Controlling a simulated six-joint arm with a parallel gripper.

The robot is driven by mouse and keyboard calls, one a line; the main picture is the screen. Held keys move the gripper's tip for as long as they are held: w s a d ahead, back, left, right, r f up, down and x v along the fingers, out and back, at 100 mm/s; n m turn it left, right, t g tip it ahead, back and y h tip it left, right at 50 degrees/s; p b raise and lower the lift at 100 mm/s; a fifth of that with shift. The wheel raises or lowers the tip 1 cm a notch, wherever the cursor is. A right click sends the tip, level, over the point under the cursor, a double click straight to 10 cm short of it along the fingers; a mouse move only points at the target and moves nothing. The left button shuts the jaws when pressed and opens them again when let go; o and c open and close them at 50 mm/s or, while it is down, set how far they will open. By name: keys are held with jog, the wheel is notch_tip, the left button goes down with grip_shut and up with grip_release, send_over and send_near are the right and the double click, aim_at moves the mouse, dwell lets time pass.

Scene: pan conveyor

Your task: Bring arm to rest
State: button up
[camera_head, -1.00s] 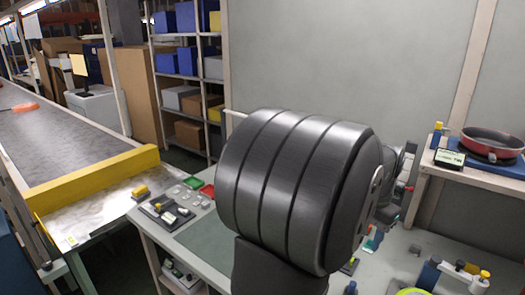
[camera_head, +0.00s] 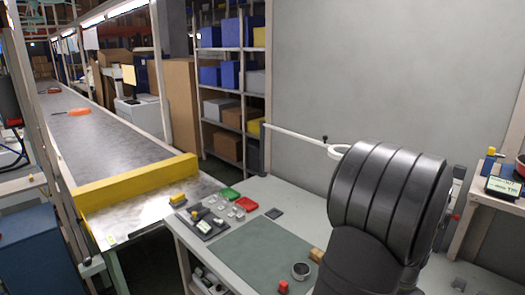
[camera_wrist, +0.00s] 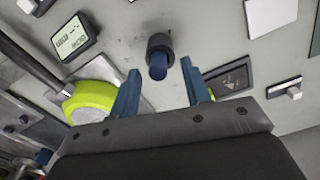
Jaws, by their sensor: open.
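My arm's dark, ribbed link fills the right of the head view and hides my gripper there. In the wrist view my gripper (camera_wrist: 163,92) shows two blue fingers spread apart, with nothing between them. Beyond the fingertips a dark cylindrical piece with a blue end (camera_wrist: 158,58) stands on the grey surface. It appears apart from the fingers.
The work table (camera_head: 215,253) carries a green mat (camera_head: 262,258), a green tray (camera_head: 229,194), a red tray (camera_head: 246,203) and a dark round cup (camera_head: 300,271). The conveyor (camera_head: 112,143) with an orange pan (camera_head: 79,112) lies left. A display (camera_wrist: 75,37) shows in the wrist view.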

jog(key=shift+f, duration=0.4)
jog(key=shift+r, duration=0.25)
notch_tip(320, 180, up, 17)
notch_tip(320, 180, down, 17)
jog(key=shift+r, duration=2.65)
